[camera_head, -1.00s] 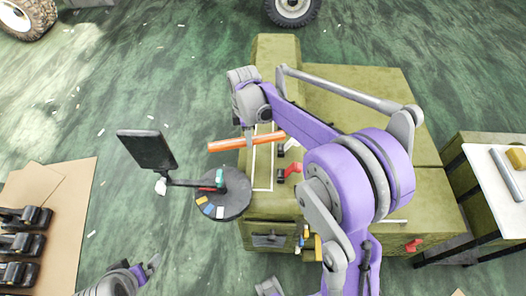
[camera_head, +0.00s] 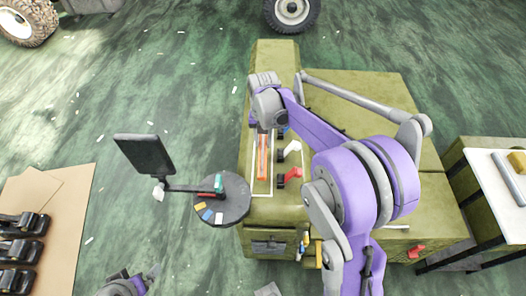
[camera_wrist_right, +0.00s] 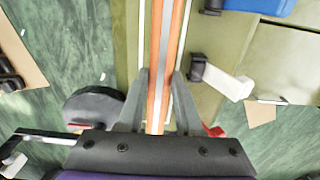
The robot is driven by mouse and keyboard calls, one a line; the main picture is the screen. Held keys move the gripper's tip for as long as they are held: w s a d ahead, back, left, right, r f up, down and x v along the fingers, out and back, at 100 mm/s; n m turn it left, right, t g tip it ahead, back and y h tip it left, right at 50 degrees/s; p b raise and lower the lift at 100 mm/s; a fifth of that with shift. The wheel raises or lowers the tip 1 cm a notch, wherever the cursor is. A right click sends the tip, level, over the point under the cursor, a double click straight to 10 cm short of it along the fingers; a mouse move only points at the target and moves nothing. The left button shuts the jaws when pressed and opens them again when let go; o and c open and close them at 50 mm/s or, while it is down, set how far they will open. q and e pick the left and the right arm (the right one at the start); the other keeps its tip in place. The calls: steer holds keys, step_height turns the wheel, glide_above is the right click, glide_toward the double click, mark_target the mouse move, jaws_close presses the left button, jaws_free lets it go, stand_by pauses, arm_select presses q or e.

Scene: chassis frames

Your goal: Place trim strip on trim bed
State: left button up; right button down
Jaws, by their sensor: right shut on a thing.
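The trim strip (camera_head: 262,158) is a long orange bar with a grey line along its middle. It also shows in the right wrist view (camera_wrist_right: 162,40), running lengthwise away from the gripper. My right gripper (camera_wrist_right: 160,85) is shut on the strip, one finger on each side. In the head view the right gripper (camera_head: 263,126) is over the olive bench. I take the white-outlined area (camera_head: 261,191) on the bench as the trim bed; the strip lies over it, roughly parallel to its long sides. Whether they touch is unclear. My left gripper (camera_head: 150,274) is at the bottom left, far from the strip.
Black clamps with a white lever (camera_head: 291,147) and a red lever (camera_head: 292,173) stand just right of the outline. A round dark tray (camera_head: 224,203) and a black screen (camera_head: 144,153) are to the left. A white-topped table (camera_head: 495,180) stands at the right.

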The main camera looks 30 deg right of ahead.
mark_target(263, 150)
steer(key=shift+f, duration=2.5)
steer(key=shift+f, duration=0.1)
steer(key=c, duration=0.6)
jaws_free()
